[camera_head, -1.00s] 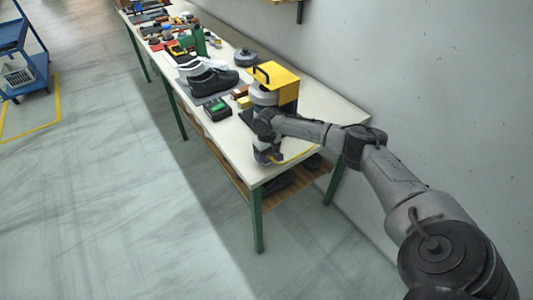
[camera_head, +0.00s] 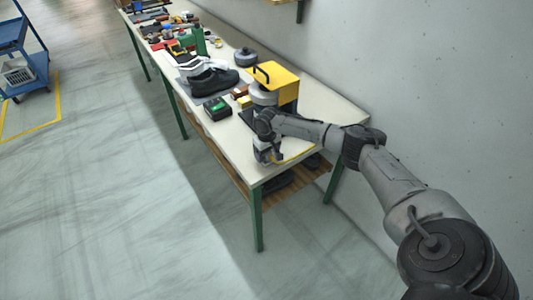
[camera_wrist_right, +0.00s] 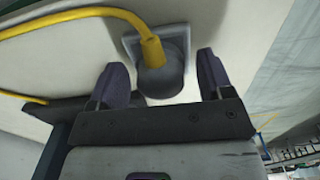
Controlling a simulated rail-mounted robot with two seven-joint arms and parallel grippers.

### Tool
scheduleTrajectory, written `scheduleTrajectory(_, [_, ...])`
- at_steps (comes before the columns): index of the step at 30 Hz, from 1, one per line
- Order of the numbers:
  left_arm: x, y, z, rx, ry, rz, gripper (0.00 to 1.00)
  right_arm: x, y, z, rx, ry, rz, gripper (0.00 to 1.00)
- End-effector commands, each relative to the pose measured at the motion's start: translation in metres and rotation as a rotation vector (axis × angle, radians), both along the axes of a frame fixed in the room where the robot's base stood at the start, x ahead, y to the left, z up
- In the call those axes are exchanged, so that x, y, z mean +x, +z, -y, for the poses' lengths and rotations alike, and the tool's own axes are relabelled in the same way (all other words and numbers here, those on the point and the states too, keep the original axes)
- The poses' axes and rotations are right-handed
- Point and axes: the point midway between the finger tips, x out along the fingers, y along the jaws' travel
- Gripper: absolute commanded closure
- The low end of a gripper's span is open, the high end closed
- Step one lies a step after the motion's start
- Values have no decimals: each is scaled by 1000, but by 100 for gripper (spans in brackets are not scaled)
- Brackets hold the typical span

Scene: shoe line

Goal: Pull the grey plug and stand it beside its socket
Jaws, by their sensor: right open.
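The grey plug (camera_wrist_right: 158,80) is a short round body with a yellow cable (camera_wrist_right: 150,42) coming out of it. It sits at a grey square socket plate (camera_wrist_right: 180,36), which it partly covers. My right gripper (camera_wrist_right: 160,65) is open, with one dark finger on each side of the plug and gaps to both. I cannot tell how deep the plug lies between the fingers. In the head view the right gripper (camera_head: 267,153) is low over the near end of the table, and hides the plug and socket. My left gripper is not in view.
The long white table (camera_head: 235,151) runs along the wall. A yellow box (camera_head: 284,83) with a black handle stands just behind the right gripper. A black shoe (camera_head: 214,82) and a green-and-black device (camera_head: 217,108) lie farther left.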

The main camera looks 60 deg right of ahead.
Motion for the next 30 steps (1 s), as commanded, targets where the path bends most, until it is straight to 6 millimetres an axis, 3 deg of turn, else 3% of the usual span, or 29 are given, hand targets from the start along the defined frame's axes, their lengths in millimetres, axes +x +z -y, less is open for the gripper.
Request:
scheduleTrajectory(17, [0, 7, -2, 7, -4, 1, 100, 0, 0, 0, 1, 1, 0, 28])
scheduleTrajectory(30, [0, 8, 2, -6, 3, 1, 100, 0, 0, 0, 0, 0, 0, 70])
